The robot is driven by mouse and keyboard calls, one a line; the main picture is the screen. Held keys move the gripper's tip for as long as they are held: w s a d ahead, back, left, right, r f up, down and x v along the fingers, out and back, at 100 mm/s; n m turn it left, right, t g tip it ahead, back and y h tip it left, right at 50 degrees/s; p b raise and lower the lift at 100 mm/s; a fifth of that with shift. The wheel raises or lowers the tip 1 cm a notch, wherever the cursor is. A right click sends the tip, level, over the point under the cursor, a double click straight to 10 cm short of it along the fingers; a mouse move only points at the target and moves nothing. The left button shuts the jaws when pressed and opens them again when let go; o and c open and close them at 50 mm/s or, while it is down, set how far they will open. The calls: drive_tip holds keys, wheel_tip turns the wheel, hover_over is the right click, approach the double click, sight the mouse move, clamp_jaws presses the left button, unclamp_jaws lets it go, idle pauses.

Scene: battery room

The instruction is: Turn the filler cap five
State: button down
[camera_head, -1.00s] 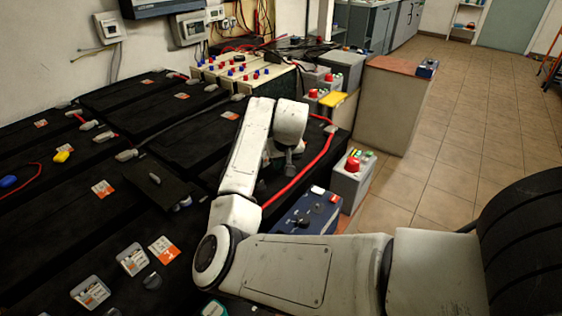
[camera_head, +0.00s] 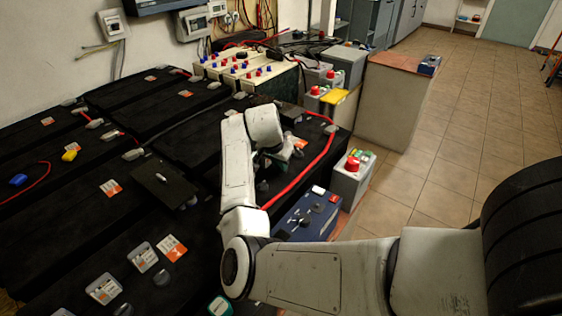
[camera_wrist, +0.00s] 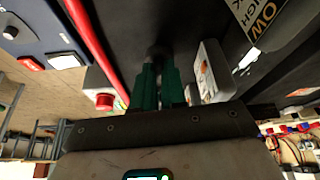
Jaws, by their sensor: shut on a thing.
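In the wrist view my gripper (camera_wrist: 158,68) shows two green fingers close together. They are shut on a small dark grey filler cap (camera_wrist: 155,51), which is mostly hidden and blurs into the black battery top. In the head view my arm reaches over the black batteries, and the wrist hides the fingertips and the held cap. Other dark grey caps show in the head view, one (camera_head: 262,186) beside my forearm and one (camera_head: 161,277) at the lower left. I cannot read a number on any cap.
A red cable (camera_head: 312,168) runs close to the gripper and also shows in the wrist view (camera_wrist: 92,45). A blue box (camera_head: 307,214) and a grey battery with a red cap (camera_head: 351,172) stand to the right. A black plate (camera_head: 158,180) lies left. Tiled floor (camera_head: 480,100) is clear.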

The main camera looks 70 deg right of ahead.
drive_tip(key=shift+w+m+g, duration=0.1)
drive_tip(key=shift+m+g, duration=0.2)
drive_tip(key=shift+m, duration=0.5)
drive_tip(key=c, duration=1.2)
unclamp_jaws()
drive_tip(key=v, duration=1)
drive_tip(key=shift+w+r+p, duration=0.1)
drive_tip(key=shift+r+p, duration=0.3)
